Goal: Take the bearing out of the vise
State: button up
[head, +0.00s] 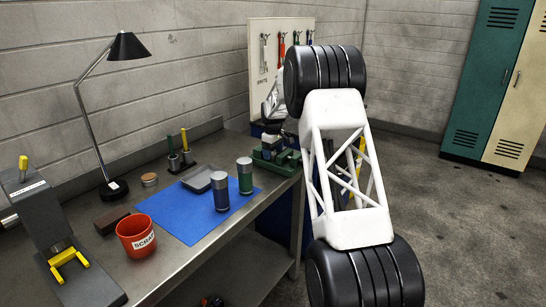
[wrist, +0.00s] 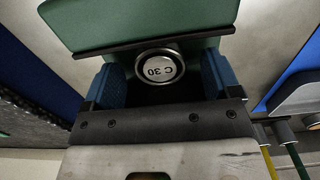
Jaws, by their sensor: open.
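The green vise (head: 275,158) stands at the far right end of the bench in the head view; its green body (wrist: 150,22) fills the top of the wrist view. The bearing (wrist: 159,67), a round metal piece with a light face marked "C 30" upside down, sits against the dark jaw edge of the vise. My gripper (wrist: 162,75) is open, its two blue fingers on either side of the bearing with a visible gap at each side. In the head view, my gripper is at the vise, too small and covered to make out, and the bearing cannot be told apart.
A blue mat (head: 188,222) holds a grey tray (head: 200,180), a blue canister (head: 220,192) and a green canister (head: 245,177). A red scrap bin (head: 136,236), a lamp (head: 112,190) and a grey press (head: 62,245) stand farther left. A tool board (head: 262,35) rises behind the vise.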

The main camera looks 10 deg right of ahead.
jog(key=shift+f, duration=0.2)
jog(key=shift+c, duration=0.5)
jog(key=c, duration=1)
